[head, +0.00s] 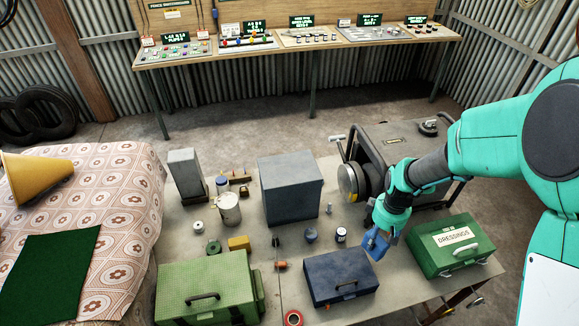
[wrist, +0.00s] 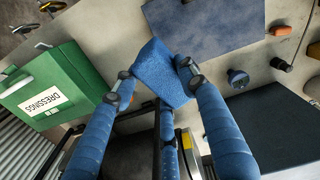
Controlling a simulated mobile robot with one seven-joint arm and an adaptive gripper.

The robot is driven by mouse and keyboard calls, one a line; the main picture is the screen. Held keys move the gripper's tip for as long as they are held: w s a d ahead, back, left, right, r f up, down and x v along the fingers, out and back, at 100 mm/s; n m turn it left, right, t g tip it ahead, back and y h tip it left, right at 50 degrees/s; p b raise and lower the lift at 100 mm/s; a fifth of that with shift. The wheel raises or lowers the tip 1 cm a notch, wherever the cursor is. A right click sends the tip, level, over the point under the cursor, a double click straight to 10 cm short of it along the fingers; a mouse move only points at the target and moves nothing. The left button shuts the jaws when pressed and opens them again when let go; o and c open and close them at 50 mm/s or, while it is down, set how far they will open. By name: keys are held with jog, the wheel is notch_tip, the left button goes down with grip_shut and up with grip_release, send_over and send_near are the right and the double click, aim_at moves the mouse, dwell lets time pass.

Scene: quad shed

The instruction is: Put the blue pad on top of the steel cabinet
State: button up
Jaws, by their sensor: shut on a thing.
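The blue pad (head: 377,247) is between the fingers of my gripper (head: 374,238), held over the table's right part, between the blue case and the green dressings box. In the wrist view the pad (wrist: 160,75) is a textured blue block, tilted, with a fingertip of my gripper (wrist: 155,80) on each side. The steel cabinet (head: 290,188) is a plain grey box standing mid-table, left of my gripper. Its flat top looks bare. It also shows at the right of the wrist view (wrist: 270,130).
A dark blue case (head: 340,278), a green dressings box (head: 450,247) and a green case (head: 205,285) stand on the table. A black-framed machine (head: 395,150) stands behind my gripper. Small jars and parts lie around the cabinet. A bed (head: 120,180) is at left.

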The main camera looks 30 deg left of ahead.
jog(key=a+r+m+p, duration=0.2)
jog(key=a+r+m, duration=0.3)
jog(key=a+m, duration=0.2)
jog(key=w+a+r+m+p, duration=0.1)
jog(key=a+r+m+p, duration=0.2)
jog(key=a, duration=0.9)
jog(key=w+a+r+m+p, duration=0.1)
jog(key=a+r+m+p, duration=0.2)
jog(key=a+r+m, duration=0.4)
jog(key=shift+a+r+m, duration=0.25)
jog(key=shift+a+m, duration=1.45)
jog(key=shift+m, duration=0.7)
jog(key=shift+w, duration=0.1)
jog(key=w+a+f+p, duration=0.1)
jog(key=w+a+p, duration=0.2)
jog(key=w+a, duration=0.7)
jog(key=shift+w+a+f, duration=0.15)
jog(key=shift+w+f, duration=0.05)
jog(key=shift+w, duration=0.45)
